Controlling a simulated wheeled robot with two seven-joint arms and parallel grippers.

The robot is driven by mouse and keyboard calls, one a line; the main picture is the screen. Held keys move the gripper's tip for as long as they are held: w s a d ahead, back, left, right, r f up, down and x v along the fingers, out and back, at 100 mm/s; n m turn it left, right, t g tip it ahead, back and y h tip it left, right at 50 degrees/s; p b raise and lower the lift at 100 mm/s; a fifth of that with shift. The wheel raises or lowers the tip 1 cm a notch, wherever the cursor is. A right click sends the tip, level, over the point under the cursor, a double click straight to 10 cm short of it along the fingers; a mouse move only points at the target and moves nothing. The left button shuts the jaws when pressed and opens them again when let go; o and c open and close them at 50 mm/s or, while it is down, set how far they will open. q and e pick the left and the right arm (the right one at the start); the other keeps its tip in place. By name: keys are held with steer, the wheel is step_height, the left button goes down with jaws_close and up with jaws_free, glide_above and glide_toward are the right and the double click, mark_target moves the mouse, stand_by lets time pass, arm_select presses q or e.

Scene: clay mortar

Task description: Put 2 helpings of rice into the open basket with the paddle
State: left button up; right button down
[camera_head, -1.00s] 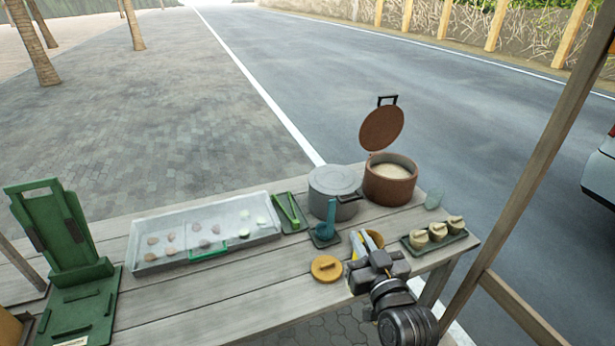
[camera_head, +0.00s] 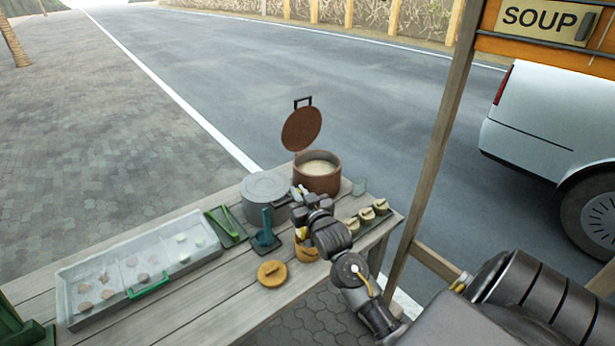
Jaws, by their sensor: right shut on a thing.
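The brown rice pot (camera_head: 318,180) stands at the back of the table with its lid raised, and pale rice (camera_head: 318,168) shows inside. My right gripper (camera_head: 301,196) is just in front of the rice pot, beside the grey pot. It is shut on the paddle, which is mostly hidden; only a small pale part shows at the fingertips. The open basket (camera_head: 306,251) stands below my right gripper and is partly covered by it, so its inside cannot be seen. A round tan lid (camera_head: 272,273) lies on the table to its left. My left gripper is out of view.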

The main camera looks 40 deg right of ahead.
steer(key=shift+m+h, duration=0.3)
steer(key=shift+m, duration=0.1)
steer(key=d, duration=0.2)
steer(key=w+d, duration=0.1)
steer(key=d, duration=0.1)
steer(key=shift+r, duration=0.35)
steer(key=shift+f, duration=0.1)
step_height(320, 180, down, 12)
steer(key=b, duration=0.8)
steer(key=shift+b, duration=0.4)
steer(key=shift+f, duration=0.35)
steer(key=shift+s+a+f, duration=0.1)
steer(key=shift+a+f, duration=0.05)
steer(key=shift+f, duration=0.2)
stand_by(1.5)
